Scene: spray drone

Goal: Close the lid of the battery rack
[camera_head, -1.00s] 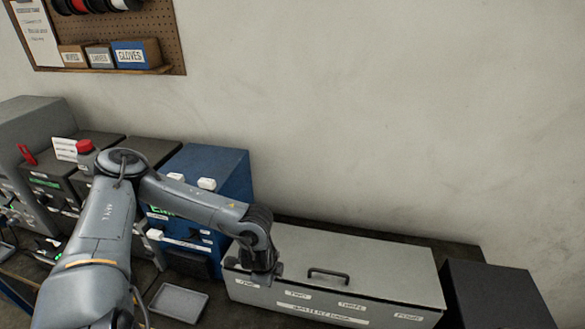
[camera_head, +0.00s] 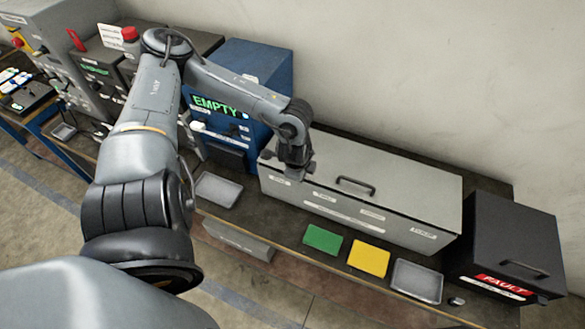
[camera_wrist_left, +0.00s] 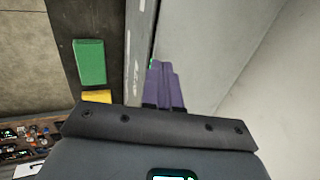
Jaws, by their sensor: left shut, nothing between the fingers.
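The battery rack appears to be the long light-grey box (camera_head: 400,212) on the bench against the wall. Its lid (camera_head: 410,181) lies flat on top, with a dark handle (camera_head: 356,186) near the front edge; I see no clear gap under it. My left gripper (camera_head: 297,177) is at the box's left end, by the front top edge. In the left wrist view its dark purple fingers (camera_wrist_left: 164,84) are together and empty, over the lid's edge beside the labelled front face. I cannot tell whether they touch the lid. My right gripper is not in view.
A black box labelled FAULT (camera_head: 515,240) stands right of the grey box. A blue unit reading EMPTY (camera_head: 250,80) stands to its left. A green card (camera_head: 323,240), a yellow card (camera_head: 369,258) and grey trays (camera_head: 417,281) lie along the bench front.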

